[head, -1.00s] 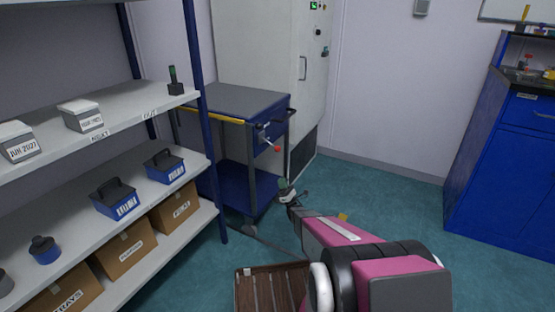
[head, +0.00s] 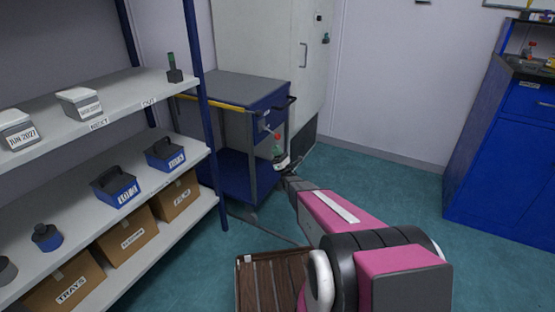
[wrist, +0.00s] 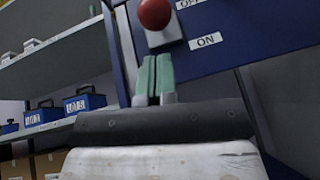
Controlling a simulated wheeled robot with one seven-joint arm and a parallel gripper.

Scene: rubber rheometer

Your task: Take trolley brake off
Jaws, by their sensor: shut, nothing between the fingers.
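The blue trolley (head: 247,168) with a grey top stands between the shelf rack and a tall pale cabinet. A red ball knob (wrist: 154,14) shows at the top of the wrist view, in front of a white block on the trolley's blue panel. The knob also shows small in the head view (head: 278,134). An "ON" label (wrist: 206,40) is right of and below the knob; a partly cut label is above it. My gripper (wrist: 155,62) has its pale green fingers together and empty, just below the knob. I cannot tell whether they touch it.
The shelf rack (head: 204,120) with boxes and blue tubs stands close on the left. The tall cabinet (head: 262,45) is behind the trolley. A brown slatted thing (head: 262,280) is low in front. Floor is free to the right, before the blue bench (head: 500,160).

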